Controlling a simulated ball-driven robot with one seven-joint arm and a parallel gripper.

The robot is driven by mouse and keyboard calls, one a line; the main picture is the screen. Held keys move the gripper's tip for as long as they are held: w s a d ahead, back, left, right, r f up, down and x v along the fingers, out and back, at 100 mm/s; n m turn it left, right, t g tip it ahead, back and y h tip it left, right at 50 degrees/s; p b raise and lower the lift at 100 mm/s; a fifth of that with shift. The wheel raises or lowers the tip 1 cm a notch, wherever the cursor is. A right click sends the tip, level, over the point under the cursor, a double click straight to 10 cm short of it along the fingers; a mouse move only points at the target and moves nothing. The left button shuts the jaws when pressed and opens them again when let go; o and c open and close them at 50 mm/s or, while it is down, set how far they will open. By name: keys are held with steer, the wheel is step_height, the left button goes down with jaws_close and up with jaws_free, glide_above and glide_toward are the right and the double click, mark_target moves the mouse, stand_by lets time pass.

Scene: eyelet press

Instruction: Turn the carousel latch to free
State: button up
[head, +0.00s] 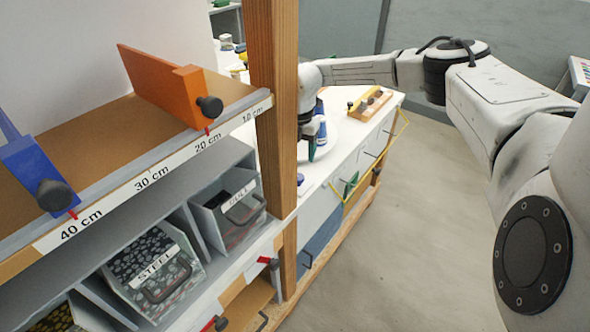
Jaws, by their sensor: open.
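The wooden post (274,100) stands close in front. At left, a shelf with a centimetre scale (150,178) carries an orange stop (180,92) and a blue stop (38,170). Below are bins marked STEEL (155,265) and another label. The floor (400,240) at right is clear.

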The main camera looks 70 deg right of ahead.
mark_target(299, 175)
step_height(299, 175, down, 9)
steer(key=shift+r+p, duration=0.15)
steer(key=shift+p, duration=0.3)
steer(key=c, duration=1.1)
steer(key=shift+o, duration=0.2)
